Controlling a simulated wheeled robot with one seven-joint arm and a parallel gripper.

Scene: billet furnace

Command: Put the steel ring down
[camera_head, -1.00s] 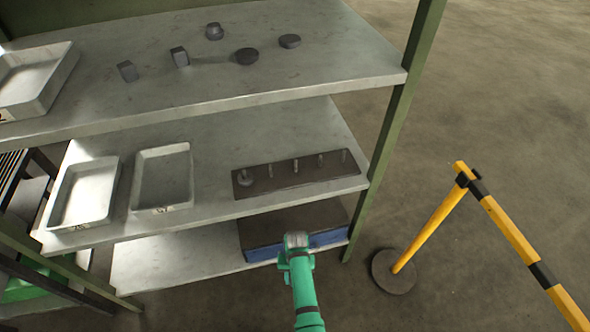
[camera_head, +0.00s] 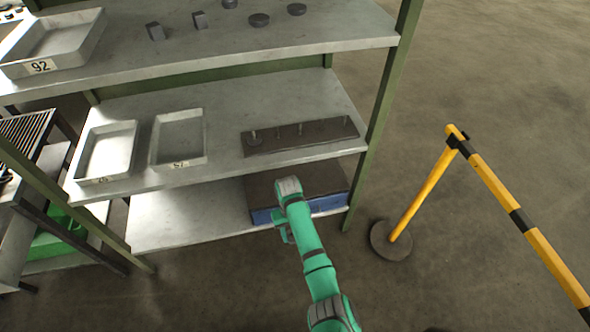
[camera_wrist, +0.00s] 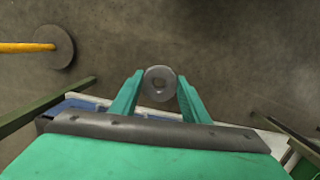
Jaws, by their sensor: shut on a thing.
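The steel ring (camera_wrist: 160,96) is a small grey disc with a round hole, seen face-on in the wrist view. My gripper (camera_wrist: 160,80) has its two green fingers closed on it from left and right, with the ring at the fingertips. Bare floor shows beyond the ring. In the head view my arm reaches up to the front of the shelf rack, and the ring cannot be made out. A dark board (camera_head: 330,138) with several upright pegs lies on the middle shelf (camera_head: 225,167). Its leftmost peg seems to have a disc at its foot.
Two grey trays (camera_head: 108,178) (camera_head: 178,163) stand left of the pegboard. A dark-topped blue box (camera_head: 328,203) sits on the lower shelf (camera_head: 180,235). Small dark pieces and a tray (camera_head: 40,67) are on the top shelf. A yellow-black barrier (camera_head: 425,195) stands on the right.

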